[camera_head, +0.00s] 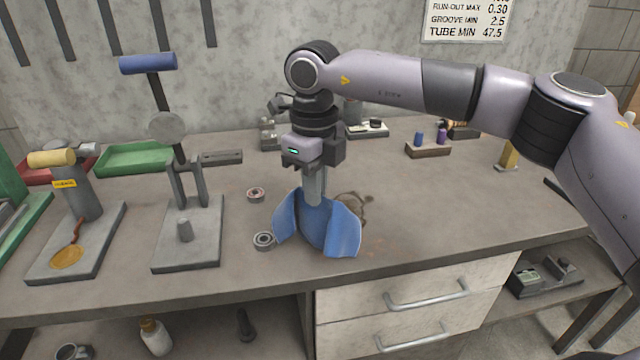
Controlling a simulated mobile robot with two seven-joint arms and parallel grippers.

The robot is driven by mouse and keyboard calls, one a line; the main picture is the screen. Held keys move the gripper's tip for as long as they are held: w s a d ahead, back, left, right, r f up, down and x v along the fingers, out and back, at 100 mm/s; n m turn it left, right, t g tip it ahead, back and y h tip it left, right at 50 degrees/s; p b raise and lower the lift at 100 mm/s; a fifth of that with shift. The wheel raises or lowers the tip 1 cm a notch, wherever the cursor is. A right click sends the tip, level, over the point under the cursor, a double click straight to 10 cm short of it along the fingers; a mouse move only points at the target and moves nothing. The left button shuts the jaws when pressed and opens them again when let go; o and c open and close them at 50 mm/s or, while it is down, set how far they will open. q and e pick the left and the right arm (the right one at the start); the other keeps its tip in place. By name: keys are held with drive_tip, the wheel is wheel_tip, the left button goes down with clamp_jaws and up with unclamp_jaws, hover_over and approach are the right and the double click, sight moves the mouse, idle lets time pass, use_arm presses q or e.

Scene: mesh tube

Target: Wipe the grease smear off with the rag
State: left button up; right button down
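A blue rag (343,232) hangs in folds from my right gripper (315,198) near the front edge of the workbench. My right gripper points straight down, and its fingers are shut on the upper part of the rag. The rag's lower folds reach the bench top or just above it; I cannot tell which. A brown grease smear (366,211) shows on the bench just behind and to the right of the rag. Part of the smear is hidden by the rag. My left gripper is not in view.
Two small bearings (264,240) lie left of the rag. A grey press stand (188,240) and a yellow-handled tool stand (80,240) occupy the bench's left. A small wooden block with bottles (428,150) stands at the back right. The bench's right front is clear.

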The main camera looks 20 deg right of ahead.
drive_tip(key=b, duration=0.5)
hover_over(316, 248)
wheel_tip(316, 248, down, 9)
drive_tip(key=shift+r, duration=0.25)
drive_tip(key=shift+c, duration=1.4)
unclamp_jaws()
drive_tip(key=shift+f+b, duration=0.9)
drive_tip(key=shift+f, duration=0.35)
drive_tip(key=shift+r, duration=0.15)
drive_tip(key=shift+c, duration=1.4)
clamp_jaws()
